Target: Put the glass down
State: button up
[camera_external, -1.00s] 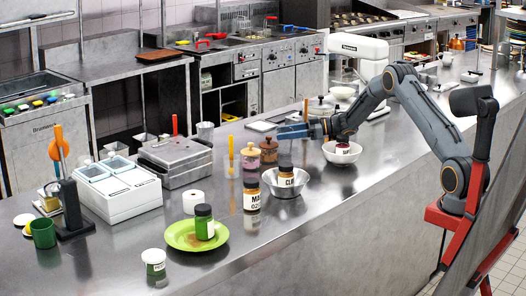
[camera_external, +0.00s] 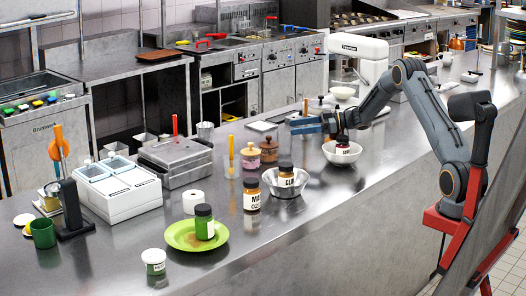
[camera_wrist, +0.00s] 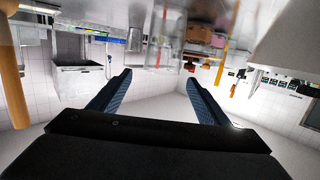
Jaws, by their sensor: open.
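My gripper (camera_external: 308,125) is open over the counter, behind the bowls, with its blue fingers pointing left in the external view. In the wrist view the two fingers (camera_wrist: 158,78) stand wide apart, with nothing held between them. I cannot clearly make out a glass at the fingers. A pale see-through shape (camera_wrist: 168,22) shows beyond the fingertips in the upside-down wrist view; I cannot tell whether it is the glass. A grey cup-shaped vessel (camera_external: 205,131) stands at the counter's back edge; its material is unclear.
Pink-filled and brown jars (camera_external: 269,150) stand left of my gripper. A green plate (camera_external: 181,238) holds a jar. Bare counter (camera_external: 310,215) lies along the front.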

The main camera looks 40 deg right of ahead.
jog(key=shift+a+r+b, duration=0.2)
jog(key=shift+r+b, duration=0.2)
jog(key=shift+r, duration=2.35)
jog(key=shift+w+a, duration=0.1)
